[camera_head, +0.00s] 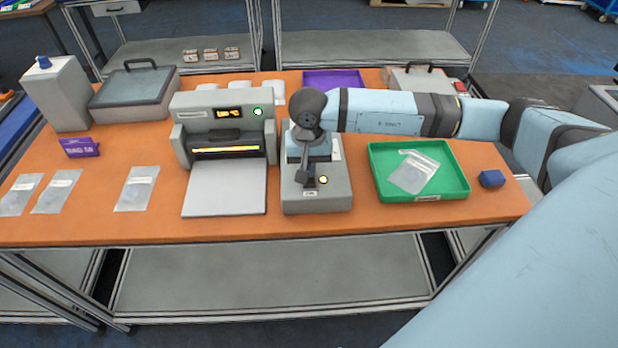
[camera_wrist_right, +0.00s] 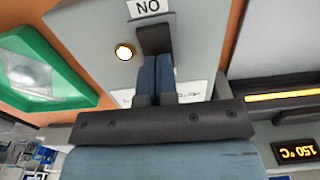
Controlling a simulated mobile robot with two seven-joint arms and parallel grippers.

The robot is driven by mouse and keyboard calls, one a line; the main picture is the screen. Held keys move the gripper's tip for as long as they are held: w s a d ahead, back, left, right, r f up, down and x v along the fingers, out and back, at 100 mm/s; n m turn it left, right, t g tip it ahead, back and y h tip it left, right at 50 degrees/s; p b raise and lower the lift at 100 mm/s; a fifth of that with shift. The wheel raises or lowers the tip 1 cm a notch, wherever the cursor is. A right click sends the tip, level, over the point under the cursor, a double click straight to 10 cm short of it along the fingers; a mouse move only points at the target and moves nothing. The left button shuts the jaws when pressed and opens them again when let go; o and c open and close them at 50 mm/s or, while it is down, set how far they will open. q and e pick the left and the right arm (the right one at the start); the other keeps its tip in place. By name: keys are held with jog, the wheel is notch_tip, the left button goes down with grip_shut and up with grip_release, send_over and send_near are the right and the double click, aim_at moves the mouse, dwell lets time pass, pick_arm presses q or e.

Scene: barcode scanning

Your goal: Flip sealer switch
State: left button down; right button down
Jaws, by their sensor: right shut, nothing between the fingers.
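A grey switch box (camera_head: 331,199) stands on the orange table, right of the sealer (camera_head: 223,128). In the right wrist view the label (camera_wrist_right: 149,7) reads upside down as "NO", beside a dark switch (camera_wrist_right: 155,38) and the lit lamp (camera_wrist_right: 124,51). My right gripper (camera_head: 307,181) reaches down over the box; its shut, empty fingers (camera_wrist_right: 157,58) are at the switch. Whether they touch it I cannot tell. The sealer shows a yellow display, a green light and a glowing strip. My left gripper is out of view.
A green tray (camera_head: 455,187) with a clear bag is right of the box, with a blue block (camera_head: 491,179) beyond. Clear bags (camera_head: 136,189) lie at the left, near a purple sign (camera_head: 80,148). A grey case (camera_head: 133,92) and a purple tray (camera_head: 331,78) are behind.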

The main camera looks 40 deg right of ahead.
jog(key=shift+r+p, duration=1.2)
jog(key=shift+r, duration=2.2)
